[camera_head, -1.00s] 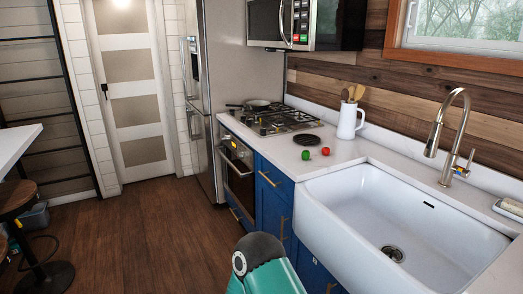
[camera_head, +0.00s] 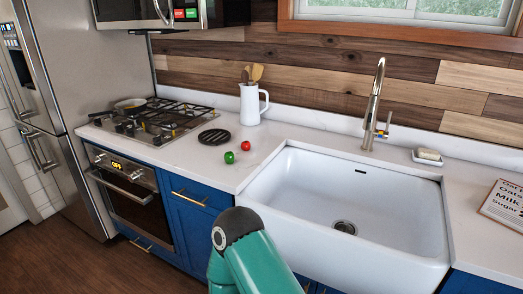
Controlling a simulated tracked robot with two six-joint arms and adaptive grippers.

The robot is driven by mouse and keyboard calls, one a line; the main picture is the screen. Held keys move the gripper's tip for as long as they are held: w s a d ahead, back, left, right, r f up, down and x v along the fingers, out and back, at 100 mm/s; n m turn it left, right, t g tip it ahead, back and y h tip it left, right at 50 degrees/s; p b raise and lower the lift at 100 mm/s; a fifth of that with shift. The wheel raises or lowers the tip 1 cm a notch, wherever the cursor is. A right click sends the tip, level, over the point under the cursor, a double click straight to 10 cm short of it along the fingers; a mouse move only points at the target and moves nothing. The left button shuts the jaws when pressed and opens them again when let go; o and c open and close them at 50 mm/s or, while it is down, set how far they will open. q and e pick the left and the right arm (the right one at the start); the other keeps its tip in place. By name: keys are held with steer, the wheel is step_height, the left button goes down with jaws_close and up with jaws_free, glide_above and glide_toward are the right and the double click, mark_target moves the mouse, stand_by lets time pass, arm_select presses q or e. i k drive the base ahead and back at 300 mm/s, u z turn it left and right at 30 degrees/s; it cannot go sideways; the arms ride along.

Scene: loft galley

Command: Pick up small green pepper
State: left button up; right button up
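A small green pepper (camera_head: 229,157) lies on the white counter (camera_head: 190,158) between the stove and the sink. A small red round item (camera_head: 245,146) lies just behind it to the right, apart from it. A teal arm link of mine with a dark joint shows at the bottom middle, in front of the blue cabinets. Neither of my grippers is in view, so their state is hidden.
A black round trivet (camera_head: 214,137) lies behind the pepper. A white pitcher with wooden utensils (camera_head: 250,104) stands further back. The white sink (camera_head: 300,190) with a tall faucet (camera_head: 374,105) is to the right.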

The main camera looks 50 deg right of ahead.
mark_target(229, 157)
steer(key=z, duration=0.4)
steer(key=i, duration=1)
steer(key=z, duration=0.5)
steer(key=k, duration=0.9)
steer(key=z, duration=0.2)
steer(key=i, duration=0.9)
steer(key=u, duration=0.1)
